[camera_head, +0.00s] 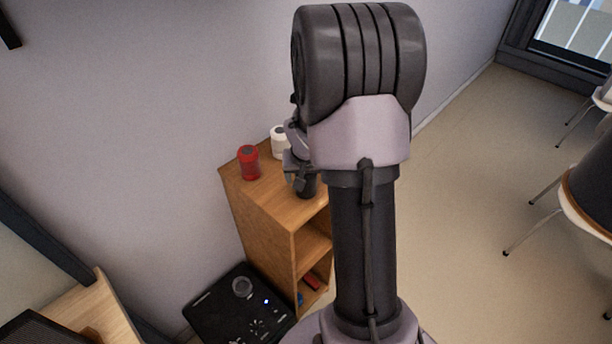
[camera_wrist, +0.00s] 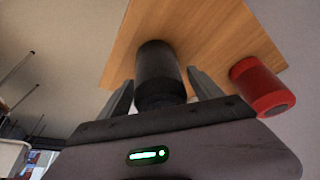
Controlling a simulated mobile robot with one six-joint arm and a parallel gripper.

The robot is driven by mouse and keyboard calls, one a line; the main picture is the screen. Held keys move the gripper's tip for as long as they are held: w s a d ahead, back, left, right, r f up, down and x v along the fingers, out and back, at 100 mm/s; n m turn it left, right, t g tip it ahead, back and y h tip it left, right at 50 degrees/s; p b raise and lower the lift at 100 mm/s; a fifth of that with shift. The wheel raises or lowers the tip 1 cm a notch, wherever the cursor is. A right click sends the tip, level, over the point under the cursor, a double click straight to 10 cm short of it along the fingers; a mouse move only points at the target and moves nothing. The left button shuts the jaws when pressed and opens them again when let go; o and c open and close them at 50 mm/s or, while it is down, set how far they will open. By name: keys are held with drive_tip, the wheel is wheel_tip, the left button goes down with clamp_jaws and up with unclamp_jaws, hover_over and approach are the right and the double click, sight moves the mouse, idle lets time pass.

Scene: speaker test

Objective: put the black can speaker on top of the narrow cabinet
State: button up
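The black can speaker (camera_head: 307,189) appears to stand upright on the wooden top of the narrow cabinet (camera_head: 275,200), near its right edge. In the wrist view the can (camera_wrist: 158,72) is between the two fingers of my gripper (camera_wrist: 160,77), against the wood top (camera_wrist: 215,40). The fingers are spread on either side of it, with gaps showing between them and the can. In the head view my gripper (camera_head: 299,172) is at the can, partly hidden by my arm.
A red can (camera_head: 249,162) and a white can (camera_head: 279,142) stand on the cabinet top, left of and behind the black can. The wall is close behind. A black device with a knob (camera_head: 215,310) is below, beside the cabinet. Chairs (camera_head: 590,200) stand at the right.

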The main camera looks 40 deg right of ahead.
drive_tip(key=s+a+r+n+t+p, duration=0.1)
drive_tip(key=s+a+r+p, duration=0.15)
drive_tip(key=a+r, duration=0.5)
drive_tip(key=s+a+r+p, duration=0.25)
drive_tip(key=a+r, duration=0.25)
drive_tip(key=r, duration=0.6)
drive_tip(key=s+a+r+n+y, duration=0.1)
drive_tip(key=s+a+r+y, duration=0.1)
drive_tip(key=s+a, duration=0.4)
drive_tip(key=s+a+r+n+t+y, duration=0.1)
drive_tip(key=s+a+r+y, duration=0.2)
drive_tip(key=s+a, duration=0.4)
drive_tip(key=a+r, duration=0.1)
drive_tip(key=a, duration=0.4)
drive_tip(key=shift+s+a+r+n, duration=0.2)
drive_tip(key=shift+s+a+n, duration=0.05)
drive_tip(key=shift+a+n, duration=0.15)
